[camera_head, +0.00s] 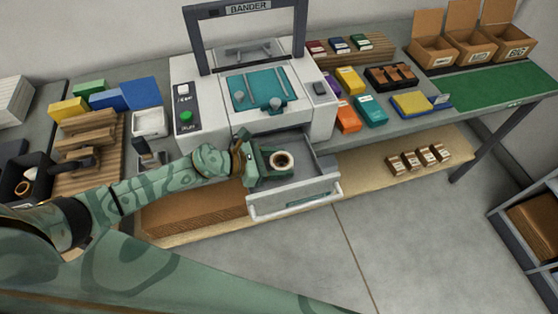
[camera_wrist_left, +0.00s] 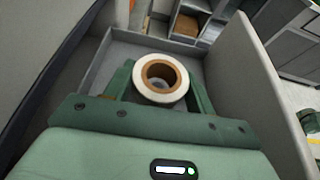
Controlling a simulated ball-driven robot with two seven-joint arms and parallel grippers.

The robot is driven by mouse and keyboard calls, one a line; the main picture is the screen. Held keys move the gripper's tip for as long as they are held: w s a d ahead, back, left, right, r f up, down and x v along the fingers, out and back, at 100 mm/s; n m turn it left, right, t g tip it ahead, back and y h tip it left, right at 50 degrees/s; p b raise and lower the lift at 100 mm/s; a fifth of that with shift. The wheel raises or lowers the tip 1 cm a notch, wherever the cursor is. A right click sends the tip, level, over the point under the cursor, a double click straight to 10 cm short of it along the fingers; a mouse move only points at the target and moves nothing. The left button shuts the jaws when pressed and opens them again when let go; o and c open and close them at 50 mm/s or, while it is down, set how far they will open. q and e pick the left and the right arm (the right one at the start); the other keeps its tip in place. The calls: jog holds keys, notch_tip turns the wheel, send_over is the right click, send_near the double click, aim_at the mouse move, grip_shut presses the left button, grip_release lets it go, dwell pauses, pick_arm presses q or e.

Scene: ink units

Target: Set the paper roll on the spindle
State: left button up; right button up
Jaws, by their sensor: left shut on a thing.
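My left gripper (camera_head: 279,163) is shut on the paper roll (camera_head: 289,158), a white ring with a brown core. In the left wrist view the roll (camera_wrist_left: 161,78) sits between the two green fingers, with its core hole facing the camera. Gripper and roll are at the open grey drawer (camera_head: 322,163) of the bander machine (camera_head: 318,105). I cannot tell whether the roll touches the drawer floor. No spindle can be made out; the roll and gripper hide part of the drawer. My right gripper is not in view.
Drawer walls (camera_wrist_left: 255,75) rise close beside the gripper. A black bin (camera_head: 38,165) with a roll in it stands at the far left. Coloured boxes (camera_head: 350,80) lie on the bench right of the machine.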

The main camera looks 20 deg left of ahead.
pick_arm(q)
jog(key=shift+f+b, duration=0.45)
jog(key=shift+f, duration=0.1)
jog(key=o, duration=0.7)
jog(key=shift+v, duration=2.55)
jog(key=v, duration=0.6)
